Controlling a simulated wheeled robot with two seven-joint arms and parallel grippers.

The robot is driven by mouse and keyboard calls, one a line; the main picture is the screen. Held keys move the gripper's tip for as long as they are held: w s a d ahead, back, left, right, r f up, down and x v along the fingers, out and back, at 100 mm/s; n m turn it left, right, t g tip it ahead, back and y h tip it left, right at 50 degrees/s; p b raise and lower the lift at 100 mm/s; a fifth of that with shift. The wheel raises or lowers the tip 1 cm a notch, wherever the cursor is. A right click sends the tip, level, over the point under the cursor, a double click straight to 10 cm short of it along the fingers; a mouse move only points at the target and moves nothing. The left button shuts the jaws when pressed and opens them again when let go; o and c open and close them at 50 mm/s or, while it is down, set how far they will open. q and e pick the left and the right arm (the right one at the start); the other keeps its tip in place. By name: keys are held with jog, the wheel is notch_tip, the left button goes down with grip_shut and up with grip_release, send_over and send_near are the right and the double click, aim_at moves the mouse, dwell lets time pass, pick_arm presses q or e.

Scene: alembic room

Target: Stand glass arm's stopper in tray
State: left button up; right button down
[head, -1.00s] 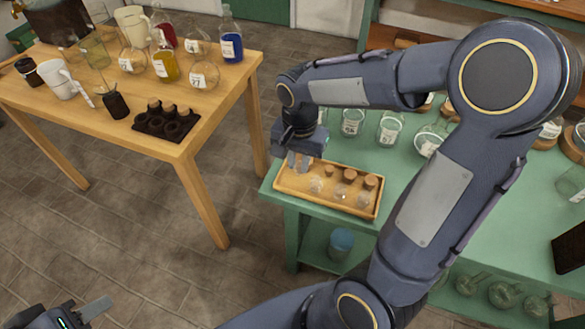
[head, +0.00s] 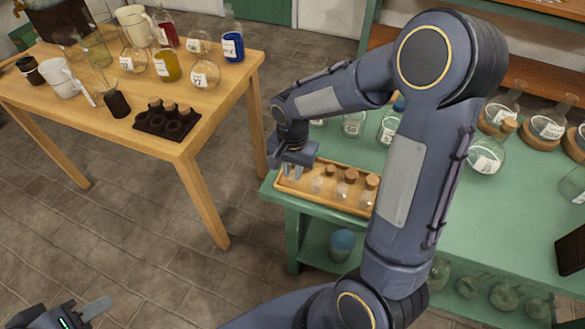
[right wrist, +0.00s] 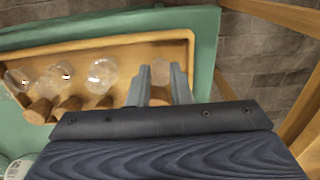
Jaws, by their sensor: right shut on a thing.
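My right gripper (head: 292,170) is at the left end of the wooden tray (head: 345,206), pointing down. My left gripper (head: 88,314) is at the bottom left corner, partly out of frame, away from everything; only one finger shows clearly.
The tray lies on the front left corner of a green bench (head: 470,230). Glass flasks (head: 487,155) stand on the bench behind my right arm. A wooden table (head: 215,95) at the left holds bottles, jugs and a dark rack (head: 167,122). Open floor lies between them.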

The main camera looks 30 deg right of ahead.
aim_at(293, 173)
jog(key=c, duration=1.3)
grip_release()
jog(key=shift+r+p, duration=0.35)
jog(key=shift+r, duration=0.1)
notch_tip(293, 173, up, 11)
jog(key=s+a+n+t+y, duration=0.1)
jog(key=s+n+t, duration=0.1)
jog(key=s, duration=0.4)
jog(key=s+a+r+n+t+y, duration=0.1)
jog(key=s+n, duration=0.2)
jog(key=s, duration=0.3)
jog(key=s+a+r+n+t+y+p, duration=0.1)
jog(key=s+n+t, duration=0.1)
jog(key=s, duration=0.3)
jog(key=shift+s+a+n+t+y, duration=0.2)
jog(key=shift+s+n+t+y, duration=0.15)
jog(key=shift+n, duration=0.35)
